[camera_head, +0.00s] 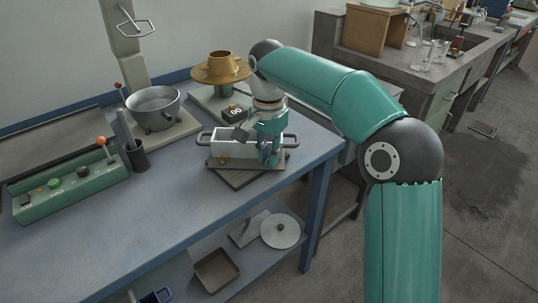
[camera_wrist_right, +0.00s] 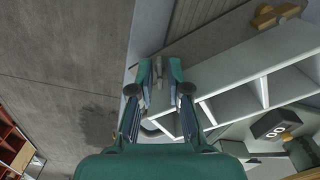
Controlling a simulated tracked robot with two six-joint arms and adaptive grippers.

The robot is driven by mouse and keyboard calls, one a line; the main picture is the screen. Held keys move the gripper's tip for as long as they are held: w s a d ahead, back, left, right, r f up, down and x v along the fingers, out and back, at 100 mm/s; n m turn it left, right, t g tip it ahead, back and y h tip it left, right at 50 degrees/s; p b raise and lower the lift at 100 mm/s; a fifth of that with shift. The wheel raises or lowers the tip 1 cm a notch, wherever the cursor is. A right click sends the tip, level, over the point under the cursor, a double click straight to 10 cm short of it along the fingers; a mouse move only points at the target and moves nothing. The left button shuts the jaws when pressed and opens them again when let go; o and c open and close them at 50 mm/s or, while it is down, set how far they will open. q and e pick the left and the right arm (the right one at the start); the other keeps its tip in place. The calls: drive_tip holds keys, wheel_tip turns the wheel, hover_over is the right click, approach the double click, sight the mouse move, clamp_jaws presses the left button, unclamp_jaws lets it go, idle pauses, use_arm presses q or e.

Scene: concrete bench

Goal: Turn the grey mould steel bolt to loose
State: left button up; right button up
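The grey mould (camera_head: 236,147) is a pale box with a loop handle at each end, on a dark board on the blue bench. The wrist view shows its open compartments (camera_wrist_right: 240,104). My right gripper (camera_head: 269,155) points down at the mould's right end and partly hides it. In the wrist view its fingertips (camera_wrist_right: 159,68) stand apart. A small grey bar (camera_wrist_right: 158,78), perhaps the steel bolt, shows between the fingers with gaps visible beside it. Whether it is touched, and how it is turned, I cannot tell. My left gripper is not in view.
A metal pot (camera_head: 154,106) and a green control box (camera_head: 66,187) are to the left. The bench's front left is clear.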

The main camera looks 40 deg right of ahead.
clamp_jaws()
